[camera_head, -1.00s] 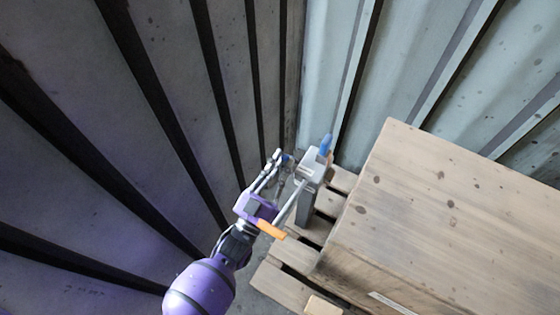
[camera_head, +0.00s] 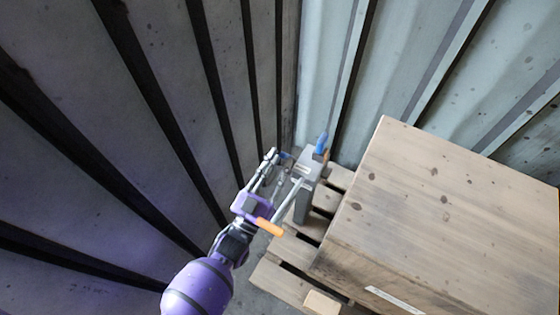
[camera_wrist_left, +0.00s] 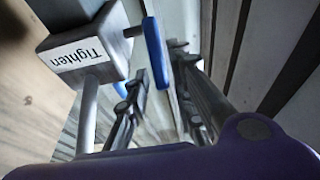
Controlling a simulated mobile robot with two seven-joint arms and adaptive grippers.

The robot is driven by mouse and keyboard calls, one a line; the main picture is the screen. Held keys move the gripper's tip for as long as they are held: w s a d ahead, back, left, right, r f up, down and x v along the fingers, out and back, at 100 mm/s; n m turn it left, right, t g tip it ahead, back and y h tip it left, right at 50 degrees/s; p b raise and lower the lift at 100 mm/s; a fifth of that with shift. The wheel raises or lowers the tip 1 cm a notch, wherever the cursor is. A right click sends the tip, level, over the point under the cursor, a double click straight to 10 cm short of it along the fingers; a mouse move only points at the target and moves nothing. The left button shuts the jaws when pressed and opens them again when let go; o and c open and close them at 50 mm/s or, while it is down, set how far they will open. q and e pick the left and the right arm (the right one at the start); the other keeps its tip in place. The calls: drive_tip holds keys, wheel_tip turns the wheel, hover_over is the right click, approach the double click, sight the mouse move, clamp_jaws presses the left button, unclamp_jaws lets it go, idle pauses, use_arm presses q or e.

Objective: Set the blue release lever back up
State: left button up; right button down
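A grey clamp head (camera_head: 308,162) stands on a post beside the pallet; in the left wrist view it is a grey block (camera_wrist_left: 88,45) labelled "Tighten". A blue lever (camera_wrist_left: 156,52) sits on a short shaft at the block's side. In the head view a blue piece (camera_head: 322,142) stands up at the clamp head's far end, and a smaller blue bit shows near my fingertips. My left gripper (camera_head: 272,160) is left of the clamp head, fingers apart. In the wrist view the lever lies between the two fingers (camera_wrist_left: 160,95); contact cannot be told.
A rod runs from the clamp head to an orange handle (camera_head: 270,227), close beside my left gripper. A large wooden box (camera_head: 440,210) on a pallet (camera_head: 278,282) fills the right. A dark ribbed wall (camera_head: 130,140) stands close on the left, a pale corrugated wall (camera_head: 430,60) behind.

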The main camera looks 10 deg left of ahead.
use_arm(q)
drive_tip(key=v, duration=1.1)
use_arm(e)
drive_tip(key=shift+s, duration=0.2)
use_arm(q)
drive_tip(key=shift+s+a, duration=0.1)
